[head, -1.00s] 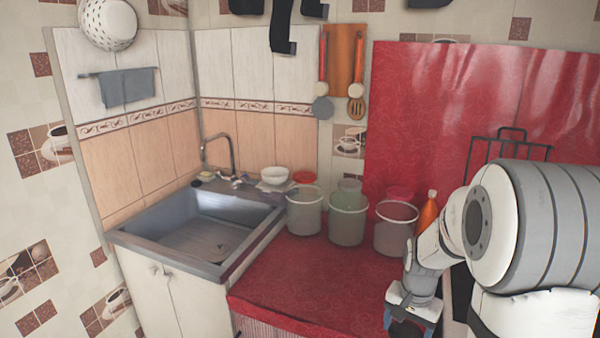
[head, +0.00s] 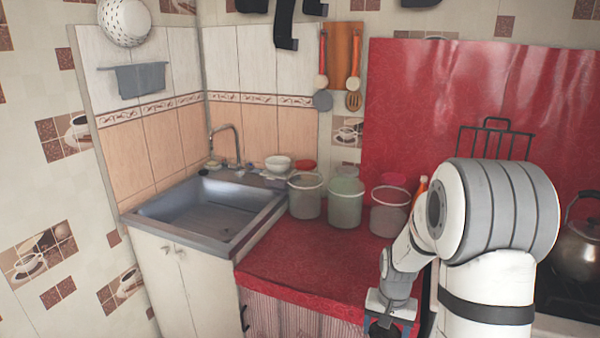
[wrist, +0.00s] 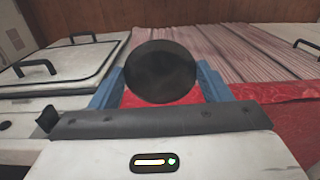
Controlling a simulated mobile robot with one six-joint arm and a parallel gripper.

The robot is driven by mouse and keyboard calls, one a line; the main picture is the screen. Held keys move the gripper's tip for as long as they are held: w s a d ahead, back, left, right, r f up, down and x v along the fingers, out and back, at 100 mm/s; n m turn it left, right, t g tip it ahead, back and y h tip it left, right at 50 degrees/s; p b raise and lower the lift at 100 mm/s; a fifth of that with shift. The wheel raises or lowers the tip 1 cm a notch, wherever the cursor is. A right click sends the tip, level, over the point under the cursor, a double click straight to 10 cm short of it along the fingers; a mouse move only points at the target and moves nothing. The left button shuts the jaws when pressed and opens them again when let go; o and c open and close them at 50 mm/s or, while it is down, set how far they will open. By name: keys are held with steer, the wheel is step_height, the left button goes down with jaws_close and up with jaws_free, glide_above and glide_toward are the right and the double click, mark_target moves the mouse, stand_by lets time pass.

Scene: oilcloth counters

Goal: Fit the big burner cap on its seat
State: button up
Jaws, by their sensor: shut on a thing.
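The big burner cap is a dark, round, flat disc. In the wrist view the burner cap (wrist: 160,72) sits between the two blue fingers of my gripper (wrist: 160,88), which is shut on it. In the head view my gripper (head: 387,325) hangs at the bottom edge, by the front right of the red counter, and the cap is only a dark patch between the fingers. The cap's seat is not visible; my arm covers much of the stove (head: 570,295) at the right.
A kettle (head: 576,250) stands on the stove at the far right. Several translucent buckets (head: 345,205) stand at the back of the red counter (head: 300,262), beside an orange bottle partly behind my arm. The counter's front is clear. The sink (head: 210,215) is at left.

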steer(key=w+a+f+n, duration=0.3)
steer(key=a+f+n, duration=0.1)
steer(key=f, duration=0.4)
steer(key=shift+a, duration=0.8)
steer(key=shift+s, duration=0.1)
